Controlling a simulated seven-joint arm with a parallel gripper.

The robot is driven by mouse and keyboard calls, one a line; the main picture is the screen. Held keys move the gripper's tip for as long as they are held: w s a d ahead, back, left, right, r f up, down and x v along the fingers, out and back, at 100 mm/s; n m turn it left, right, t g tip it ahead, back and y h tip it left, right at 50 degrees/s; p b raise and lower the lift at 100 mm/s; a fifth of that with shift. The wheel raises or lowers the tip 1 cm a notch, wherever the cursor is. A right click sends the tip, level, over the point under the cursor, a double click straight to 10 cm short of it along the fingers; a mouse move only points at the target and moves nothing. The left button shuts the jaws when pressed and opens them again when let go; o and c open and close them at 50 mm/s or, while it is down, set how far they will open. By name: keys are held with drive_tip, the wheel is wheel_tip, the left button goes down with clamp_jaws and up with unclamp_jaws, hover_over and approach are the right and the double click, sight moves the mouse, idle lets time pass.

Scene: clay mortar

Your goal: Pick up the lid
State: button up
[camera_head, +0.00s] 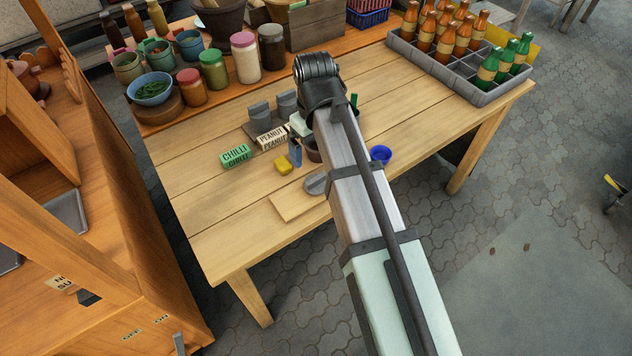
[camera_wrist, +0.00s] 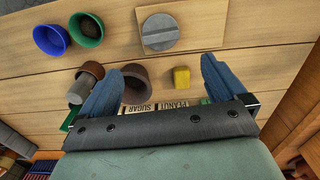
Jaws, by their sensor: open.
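The lid (camera_head: 317,184) is a flat grey disc with a raised bar across its top. It lies on a light wooden board near the table's front edge, and my arm partly covers it in the head view. It shows whole in the wrist view (camera_wrist: 159,33), beyond my fingertips. In the head view one blue finger (camera_head: 295,156) shows up-left of the lid; the other is hidden by the arm.
A brown clay bowl (camera_wrist: 136,80) and a yellow block (camera_wrist: 181,77) are near my fingers. A blue bowl (camera_head: 380,154) and green bowl (camera_wrist: 85,30) stand apart from the board (camera_wrist: 203,12). Labelled chilli (camera_head: 235,156) and peanut blocks lie left. A bottle crate (camera_head: 440,68) is at the back right.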

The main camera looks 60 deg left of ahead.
sight(314, 177)
wheel_tip(314, 177, down, 6)
drive_tip(key=shift+f, duration=0.1)
drive_tip(key=shift+s+d+f, duration=0.15)
drive_tip(key=shift+f, duration=2.45)
drive_tip(key=c, duration=1.1)
drive_tip(key=shift+r, duration=0.2)
